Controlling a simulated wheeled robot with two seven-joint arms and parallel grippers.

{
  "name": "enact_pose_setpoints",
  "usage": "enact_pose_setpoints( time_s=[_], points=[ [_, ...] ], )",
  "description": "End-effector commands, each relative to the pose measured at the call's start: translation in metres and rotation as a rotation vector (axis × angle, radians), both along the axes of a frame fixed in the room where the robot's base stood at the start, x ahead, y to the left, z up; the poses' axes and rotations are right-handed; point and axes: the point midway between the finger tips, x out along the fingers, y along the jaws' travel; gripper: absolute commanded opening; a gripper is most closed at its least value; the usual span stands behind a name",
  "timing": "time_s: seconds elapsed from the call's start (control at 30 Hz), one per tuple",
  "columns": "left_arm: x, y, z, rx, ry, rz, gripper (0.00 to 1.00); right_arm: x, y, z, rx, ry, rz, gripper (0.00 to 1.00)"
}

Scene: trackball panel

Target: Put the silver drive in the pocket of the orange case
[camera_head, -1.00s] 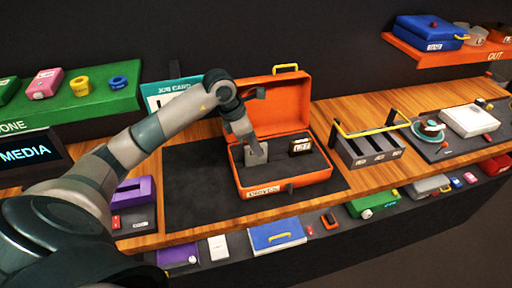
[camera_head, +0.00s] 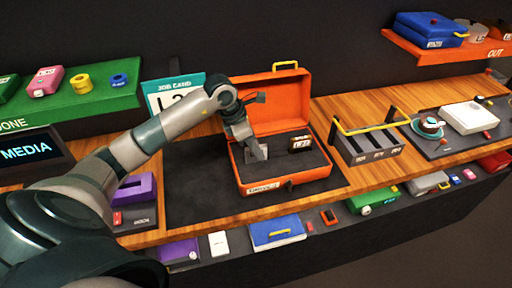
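The orange case (camera_head: 290,184) stands open on a dark mat, its lid (camera_head: 278,103) tilted up at the back. My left gripper (camera_head: 256,152) reaches down into the left part of the case. A silver-grey piece, which looks like the silver drive (camera_head: 257,152), is at the fingertips, inside the case. The picture is too small to tell whether the fingers grip it or how deep it sits in its pocket. My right gripper is not in view.
A job card (camera_head: 172,93) stands behind the mat. A grey slotted rack with a yellow bar (camera_head: 370,147) is right of the case. A purple device (camera_head: 134,195) is at the left. A green shelf (camera_head: 70,104) and an orange OUT shelf (camera_head: 440,57) hang behind. The mat left of the case is bare.

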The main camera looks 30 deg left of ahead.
Motion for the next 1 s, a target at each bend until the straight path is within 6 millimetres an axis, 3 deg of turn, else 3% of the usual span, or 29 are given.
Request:
enact_pose_setpoints(
  time_s=[0.2, 0.37, 0.8, 1.0],
  points=[
    [0.000, 0.000, 0.005, 0.000, 0.000, 0.000, 0.30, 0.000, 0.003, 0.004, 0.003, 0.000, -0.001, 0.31],
    [-0.004, 0.005, 0.018, 0.001, -0.004, 0.000, 0.30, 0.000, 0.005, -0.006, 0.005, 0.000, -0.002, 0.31],
    [-0.026, 0.024, 0.088, 0.003, -0.005, 0.000, 0.30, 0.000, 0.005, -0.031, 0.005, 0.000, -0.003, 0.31],
    [-0.033, 0.029, 0.108, 0.000, -0.001, 0.000, 0.30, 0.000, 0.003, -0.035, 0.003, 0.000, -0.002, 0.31]
  ],
)
